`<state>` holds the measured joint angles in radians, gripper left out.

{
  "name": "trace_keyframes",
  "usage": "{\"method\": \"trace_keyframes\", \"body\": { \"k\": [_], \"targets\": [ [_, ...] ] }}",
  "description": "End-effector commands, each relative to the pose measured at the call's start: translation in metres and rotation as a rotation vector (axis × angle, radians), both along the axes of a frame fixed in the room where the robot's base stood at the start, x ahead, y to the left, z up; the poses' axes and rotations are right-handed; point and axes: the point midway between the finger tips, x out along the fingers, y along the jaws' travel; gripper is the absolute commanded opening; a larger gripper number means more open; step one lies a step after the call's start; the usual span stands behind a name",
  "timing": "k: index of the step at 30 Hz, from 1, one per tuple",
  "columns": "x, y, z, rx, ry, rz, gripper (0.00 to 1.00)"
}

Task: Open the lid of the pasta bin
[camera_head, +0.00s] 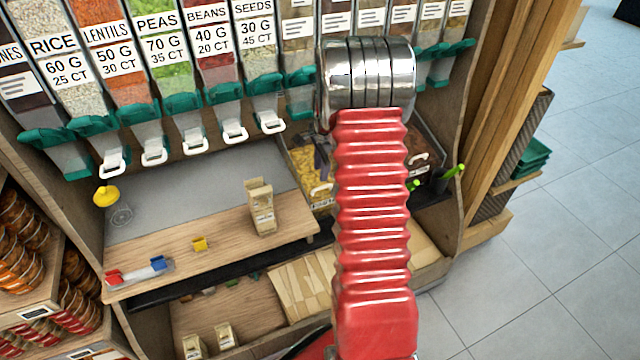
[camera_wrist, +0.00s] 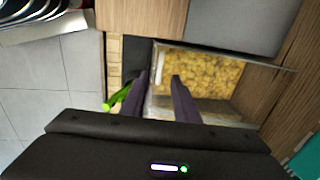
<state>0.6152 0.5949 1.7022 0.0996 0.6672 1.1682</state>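The pasta bin (camera_head: 304,168) is a clear bin of yellow pasta, partly hidden behind my red arm in the head view. It fills the middle of the wrist view (camera_wrist: 205,78). Its clear lid appears shut. A white handle (camera_wrist: 157,68) is at the bin's left edge in the wrist view. My gripper (camera_wrist: 159,78) is open, its two dark fingers spread with a gap between them. The fingertips are over the handle end of the bin, and the handle shows in line with the gap. I cannot tell whether they touch. In the head view, my arm hides most of the gripper.
A neighbouring dark-filled bin (camera_head: 420,142) is right of my arm. Green-handled scoops (camera_head: 454,173) are near it. A carton (camera_head: 260,207) stands on the wooden counter (camera_head: 215,250) to the left. Dispensers with white handles (camera_head: 235,132) hang above.

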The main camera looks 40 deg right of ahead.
Motion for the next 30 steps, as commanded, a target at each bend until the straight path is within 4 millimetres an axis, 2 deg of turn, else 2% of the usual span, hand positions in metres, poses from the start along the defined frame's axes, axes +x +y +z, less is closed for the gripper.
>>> {"method": "trace_keyframes", "body": {
  "k": [3, 15, 21, 30],
  "targets": [
    [0.003, -0.001, -0.019, 0.002, 0.002, 0.0, 0.28],
    [0.013, -0.004, -0.072, 0.0, 0.0, 0.001, 0.28],
    [0.016, -0.004, -0.086, 0.0, 0.0, 0.001, 0.28],
    [0.016, -0.005, -0.087, 0.0, -0.001, 0.001, 0.28]
  ]
}}
